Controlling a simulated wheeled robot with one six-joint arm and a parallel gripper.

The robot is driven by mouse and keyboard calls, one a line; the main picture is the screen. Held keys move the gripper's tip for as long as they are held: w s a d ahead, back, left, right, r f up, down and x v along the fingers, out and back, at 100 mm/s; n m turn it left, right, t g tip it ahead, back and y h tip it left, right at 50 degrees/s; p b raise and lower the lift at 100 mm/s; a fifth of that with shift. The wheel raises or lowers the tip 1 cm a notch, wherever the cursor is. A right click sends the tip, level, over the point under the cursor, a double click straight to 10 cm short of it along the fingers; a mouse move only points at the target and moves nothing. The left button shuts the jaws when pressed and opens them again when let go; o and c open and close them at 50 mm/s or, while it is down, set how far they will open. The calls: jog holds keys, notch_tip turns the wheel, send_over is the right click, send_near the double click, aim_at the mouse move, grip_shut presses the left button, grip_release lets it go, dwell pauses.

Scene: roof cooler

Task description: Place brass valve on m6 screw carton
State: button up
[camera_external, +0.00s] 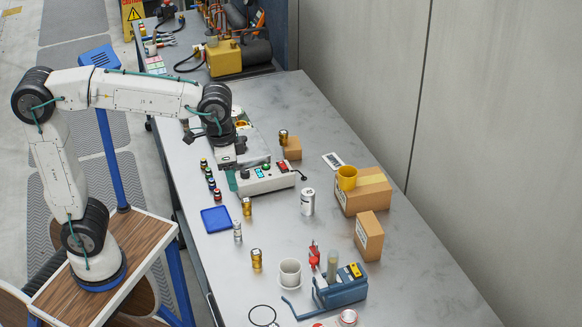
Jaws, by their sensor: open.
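Several small brass-coloured cylindrical pieces stand on the bench, and I cannot tell for certain which is the brass valve. A larger carton (352,201) and an upright carton (369,237) are at the right; no label is readable, so the M6 screw carton is uncertain. My gripper (230,163) is open, over the grey device; its fingertips are hard to make out.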

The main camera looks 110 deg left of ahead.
jog(key=s+d+f+m, duration=0.3)
jog(key=s+d+f, duration=0.1)
jog(key=s+d, duration=0.5)
jog(key=s+d+f+m, duration=0.3)
jog(key=s+d+f, duration=0.2)
jog(key=s+d, duration=0.5)
jog(key=shift+d+m+h, duration=0.3)
jog(key=shift+d+h, duration=0.1)
jog(key=shift+d, duration=0.45)
jog(key=shift+o, duration=0.4)
